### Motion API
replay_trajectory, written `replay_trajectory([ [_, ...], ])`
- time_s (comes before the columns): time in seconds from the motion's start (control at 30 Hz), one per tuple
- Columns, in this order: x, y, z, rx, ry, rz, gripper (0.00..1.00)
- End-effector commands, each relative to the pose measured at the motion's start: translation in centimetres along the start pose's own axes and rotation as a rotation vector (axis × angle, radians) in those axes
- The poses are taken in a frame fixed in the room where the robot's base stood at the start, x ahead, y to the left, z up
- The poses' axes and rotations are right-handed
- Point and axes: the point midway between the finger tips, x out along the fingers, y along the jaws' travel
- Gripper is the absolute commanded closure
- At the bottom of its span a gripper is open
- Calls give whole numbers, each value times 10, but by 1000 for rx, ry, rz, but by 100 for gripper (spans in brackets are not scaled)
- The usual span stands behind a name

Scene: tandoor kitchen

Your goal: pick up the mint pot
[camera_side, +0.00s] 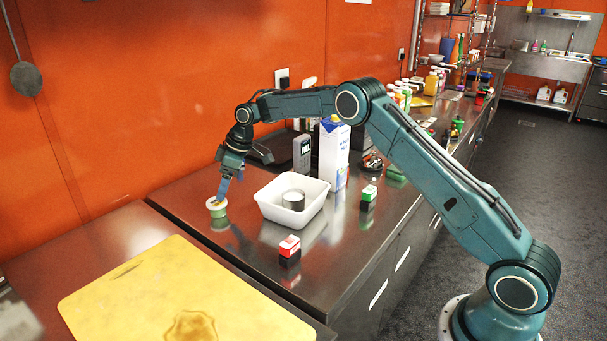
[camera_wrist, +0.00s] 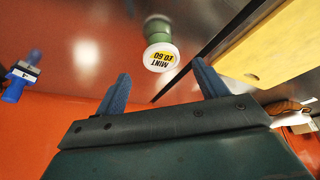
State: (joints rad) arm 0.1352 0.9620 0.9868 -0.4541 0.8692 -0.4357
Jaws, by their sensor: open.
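The mint pot (camera_wrist: 161,58) is a small green pot with a white lid marked "MINT £0.60" in the wrist view. It stands on the steel counter, and in the side view the pot (camera_side: 217,207) is left of the white tub. My gripper (camera_wrist: 164,85) is open, with its two blue fingers apart and nothing between them. The pot appears beyond the fingertips, between their lines. In the side view my gripper (camera_side: 224,187) points down just above the pot; whether a finger touches its lid I cannot tell.
A white tub (camera_side: 266,207) holding a round tin (camera_side: 293,201) stands right of the pot. A red-topped block (camera_side: 289,248), a green-topped block (camera_side: 368,196) and a milk carton (camera_side: 333,155) stand farther right. A yellow board (camera_side: 130,300) lies in front. The orange wall is behind.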

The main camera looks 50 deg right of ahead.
Motion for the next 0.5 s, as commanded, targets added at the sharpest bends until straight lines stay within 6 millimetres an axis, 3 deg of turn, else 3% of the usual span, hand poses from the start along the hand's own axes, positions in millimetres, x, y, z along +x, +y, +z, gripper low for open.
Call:
replay_trajectory([
  [0.13,14,0,0,-2,0,0,28],
  [0.5,21,0,0,-2,0,-1,28],
])
